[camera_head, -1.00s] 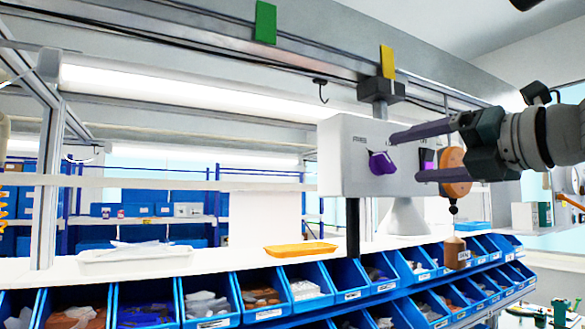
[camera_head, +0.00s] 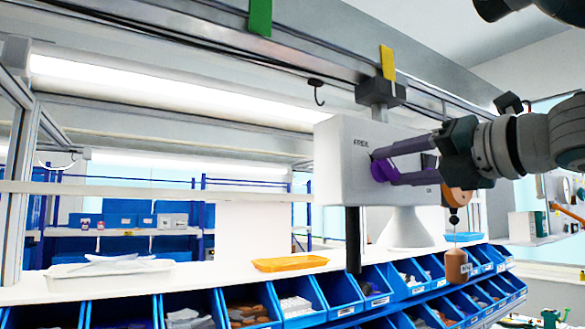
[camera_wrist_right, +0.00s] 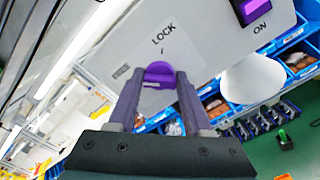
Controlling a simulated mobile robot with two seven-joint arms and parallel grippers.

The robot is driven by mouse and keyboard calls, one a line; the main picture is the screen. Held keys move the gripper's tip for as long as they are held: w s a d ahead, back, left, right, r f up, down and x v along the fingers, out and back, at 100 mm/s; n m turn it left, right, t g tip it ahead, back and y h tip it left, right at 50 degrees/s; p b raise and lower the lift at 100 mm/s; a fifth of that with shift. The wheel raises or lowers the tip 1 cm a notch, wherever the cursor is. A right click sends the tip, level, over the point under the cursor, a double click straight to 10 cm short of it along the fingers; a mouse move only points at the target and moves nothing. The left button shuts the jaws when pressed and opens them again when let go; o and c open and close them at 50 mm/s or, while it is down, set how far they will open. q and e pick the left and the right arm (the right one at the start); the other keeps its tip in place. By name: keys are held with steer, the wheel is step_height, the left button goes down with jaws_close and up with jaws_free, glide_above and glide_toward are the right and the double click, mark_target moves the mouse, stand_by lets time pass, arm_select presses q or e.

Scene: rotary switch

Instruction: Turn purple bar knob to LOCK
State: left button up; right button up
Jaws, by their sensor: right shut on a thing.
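The purple bar knob (camera_head: 378,168) sits on the front face of the grey-white switch box (camera_head: 335,165). My right gripper (camera_head: 381,167) reaches in from the right and is shut on the knob, one finger on each side. In the right wrist view the knob (camera_wrist_right: 158,73) shows between the two fingertips, just below the printed word LOCK (camera_wrist_right: 163,33) and a small mark. The fingers cover much of the knob, so its exact pointing is hard to tell. My left gripper is not in view.
A purple rocker switch (camera_wrist_right: 250,10) marked ON is on the same box face. An orange disc (camera_head: 457,197) with a hanging brown weight (camera_head: 457,266) is right of the box. Blue bins (camera_head: 250,305) and an orange tray (camera_head: 290,263) lie below.

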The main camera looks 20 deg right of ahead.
jaws_close()
steer(key=shift+f+m, duration=0.1)
steer(key=shift+m, duration=0.2)
steer(key=m, duration=0.3)
steer(key=shift+f, duration=0.1)
steer(key=m+b, duration=0.1)
steer(key=m, duration=0.2)
steer(key=shift+d+m, duration=0.1)
steer(key=shift+m, duration=0.2)
steer(key=m+b, duration=0.1)
steer(key=m, duration=0.4)
steer(key=shift+w+f, duration=0.1)
steer(key=shift+f, duration=0.05)
steer(key=m+b, duration=0.1)
steer(key=m, duration=0.4)
steer(key=shift+m, duration=0.3)
